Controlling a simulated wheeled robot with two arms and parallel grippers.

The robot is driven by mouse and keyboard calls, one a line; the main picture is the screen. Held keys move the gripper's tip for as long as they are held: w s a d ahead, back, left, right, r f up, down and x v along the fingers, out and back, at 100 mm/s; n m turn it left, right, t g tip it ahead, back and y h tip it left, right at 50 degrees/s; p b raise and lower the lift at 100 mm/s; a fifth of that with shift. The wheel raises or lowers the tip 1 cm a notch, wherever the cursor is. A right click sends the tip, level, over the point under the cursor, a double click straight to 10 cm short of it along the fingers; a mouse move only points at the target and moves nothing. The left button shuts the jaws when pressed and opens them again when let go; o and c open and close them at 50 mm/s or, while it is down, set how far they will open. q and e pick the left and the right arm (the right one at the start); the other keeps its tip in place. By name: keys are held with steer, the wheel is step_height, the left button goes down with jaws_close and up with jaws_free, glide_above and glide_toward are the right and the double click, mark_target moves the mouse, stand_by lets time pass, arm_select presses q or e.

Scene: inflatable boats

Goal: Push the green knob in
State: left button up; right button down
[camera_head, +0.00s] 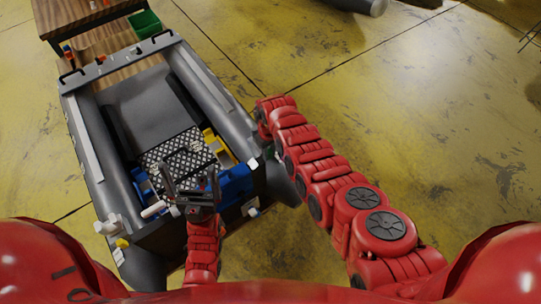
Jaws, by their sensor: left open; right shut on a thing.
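The grey inflatable boat (216,98) lies on the left, with a black tread plate on its floor. A small dark green part (268,153), which looks like the green knob, shows at the boat's right side near its rear. My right gripper (267,145) is at this green part, mostly hidden by my red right arm, and appears shut on it. How deep the knob sits cannot be seen. My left gripper (189,184) is open and empty, with its dark fingers spread above the rear of the boat.
Blue boxes (236,184) and a yellow part (212,140) are inside the boat near my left gripper. White fittings (153,209) stand at its rear.

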mark_target(269, 151)
steer(key=c, duration=0.7)
jaws_free()
steer(key=shift+r+p, duration=5.55)
steer(key=shift+r, duration=3.15)
